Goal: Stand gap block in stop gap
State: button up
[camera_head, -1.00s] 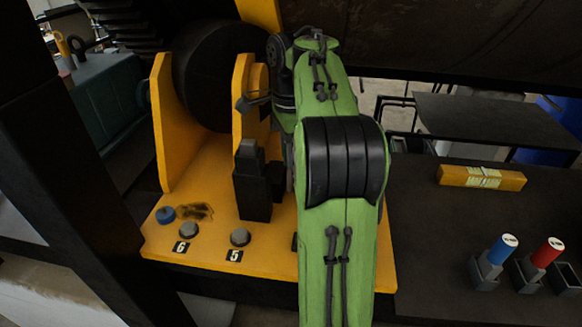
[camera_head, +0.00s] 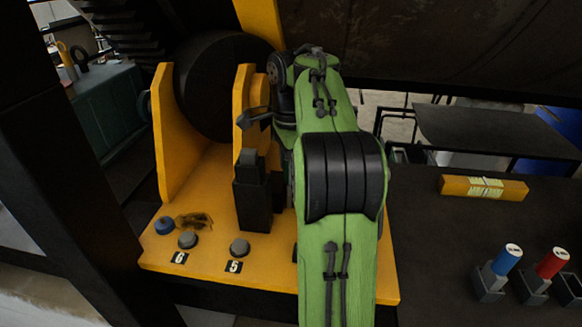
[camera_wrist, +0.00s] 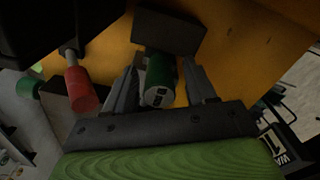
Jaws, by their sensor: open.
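In the wrist view my gripper (camera_wrist: 163,72) is open, with one finger on each side of a green cylinder (camera_wrist: 160,82) that has a pale, dark-marked end. Whether the fingers touch it I cannot tell. A dark block (camera_wrist: 168,30) lies just beyond the cylinder, against an orange surface. Which piece is the gap block, and where the stop gap is, I cannot tell for sure. In the head view my green arm covers the gripper and the right part of the yellow stand (camera_head: 205,175). A dark stepped block (camera_head: 252,195) stands upright on this stand.
A red cylinder (camera_wrist: 82,88) sits left of the gripper. On the right bench are an orange bar with a pale label (camera_head: 484,188), blue (camera_head: 506,260) and red (camera_head: 551,263) cylinders in dark holders, and an empty holder (camera_head: 570,288). Numbered knobs (camera_head: 240,247) line the stand's front.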

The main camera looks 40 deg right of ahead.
aim_at(251, 152)
notch_tip(251, 152, up, 12)
jog(key=p, duration=0.5)
jog(key=shift+p, duration=0.35)
jog(key=a+n, duration=0.2)
jog(key=a, duration=0.1)
jog(key=a+n+t, duration=0.1)
jog(key=a+n, duration=0.1)
jog(key=a, duration=0.1)
jog(key=s+a+n, duration=0.1)
jog(key=a+n, duration=0.1)
jog(key=a, duration=0.2)
jog(key=shift+a+r+n+h, duration=0.1)
jog(key=shift+r+n+h, duration=0.15)
jog(key=shift+n+h, duration=0.05)
jog(key=s+a+f+n+t, duration=0.5)
jog(key=s+a+f+n, duration=0.75)
jog(key=s+n, duration=0.3)
notch_tip(251, 152, down, 8)
jog(key=b, duration=0.9)
jog(key=shift+w+a+r+n, duration=0.15)
jog(key=shift+w+r+n, duration=0.05)
jog(key=shift+w+n, duration=0.25)
